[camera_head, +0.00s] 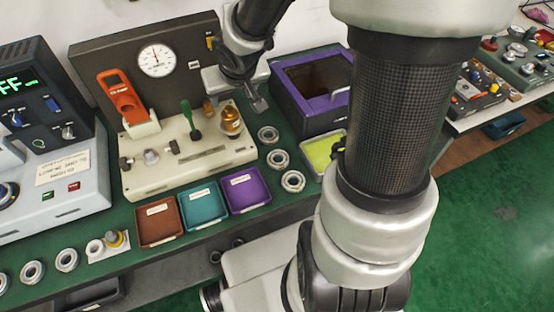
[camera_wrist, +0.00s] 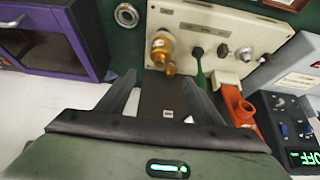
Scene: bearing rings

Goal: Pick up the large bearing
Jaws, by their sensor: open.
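Three metal bearing rings lie in a column on the green bench right of the beige test fixture: a far one (camera_head: 268,134), a middle one (camera_head: 278,159) and a near one (camera_head: 293,181). More rings lie at the front left, including one (camera_head: 66,259) and another (camera_head: 32,271). I cannot tell by size which is the large bearing. My gripper (camera_head: 258,104) is open and empty, above the back of the bench beyond the column. In the wrist view, one ring (camera_wrist: 126,15) shows at the top, beyond and left of my open fingers (camera_wrist: 163,76).
The beige fixture (camera_head: 188,155) with a gauge panel and gold knob (camera_head: 231,120) stands left of my gripper. A purple box (camera_head: 312,92) stands at right. Brown (camera_head: 158,238), teal (camera_head: 203,223) and purple (camera_head: 246,207) trays line the front. A yellow-green tray (camera_head: 320,152) is beside the rings.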

